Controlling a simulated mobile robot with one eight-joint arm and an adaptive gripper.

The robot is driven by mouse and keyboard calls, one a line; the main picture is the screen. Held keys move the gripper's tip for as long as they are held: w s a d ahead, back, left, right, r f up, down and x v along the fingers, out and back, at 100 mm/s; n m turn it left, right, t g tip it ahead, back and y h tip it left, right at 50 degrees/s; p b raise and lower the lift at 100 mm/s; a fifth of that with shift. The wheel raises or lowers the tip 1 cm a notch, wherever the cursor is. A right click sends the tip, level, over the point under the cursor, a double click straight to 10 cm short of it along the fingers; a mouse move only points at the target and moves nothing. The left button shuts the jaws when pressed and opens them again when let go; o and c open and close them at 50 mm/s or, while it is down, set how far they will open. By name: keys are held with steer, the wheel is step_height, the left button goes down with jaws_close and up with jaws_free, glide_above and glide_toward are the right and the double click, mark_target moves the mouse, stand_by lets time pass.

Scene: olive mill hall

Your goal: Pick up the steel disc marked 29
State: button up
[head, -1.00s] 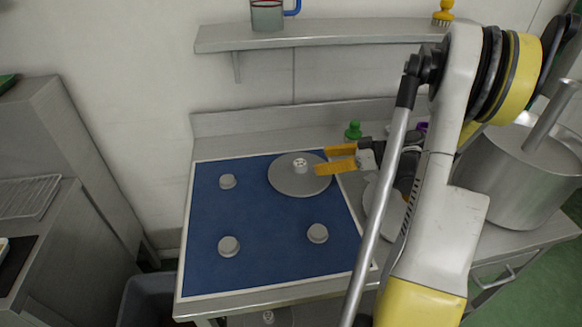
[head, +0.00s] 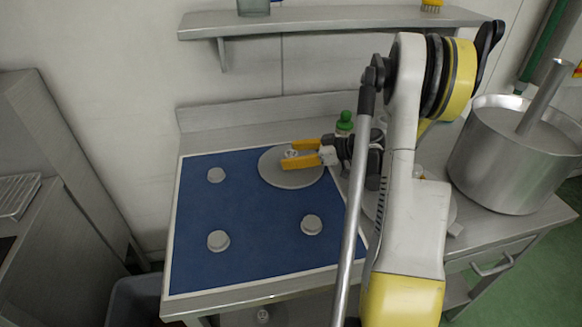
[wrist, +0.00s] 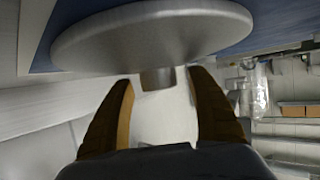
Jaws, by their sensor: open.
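A grey steel disc with a small knob (head: 291,154) lies at the upper right of the blue mat (head: 262,236) in the head view. No number can be read on it. My gripper (head: 288,155) is open at the disc, its yellow fingers on either side of the knob. In the wrist view, the disc (wrist: 150,32) fills the top and its knob (wrist: 157,78) shows between my fingertips (wrist: 160,80), with a gap on both sides. My fingers hide part of the knob in the head view.
A green-topped object (head: 344,122) stands just behind my wrist. A large steel pot (head: 505,165) stands at the right. Another disc (head: 437,208) is partly hidden behind my arm. A wall shelf (head: 330,20) runs above.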

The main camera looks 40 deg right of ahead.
jaws_close()
steer(key=shift+r, duration=0.15)
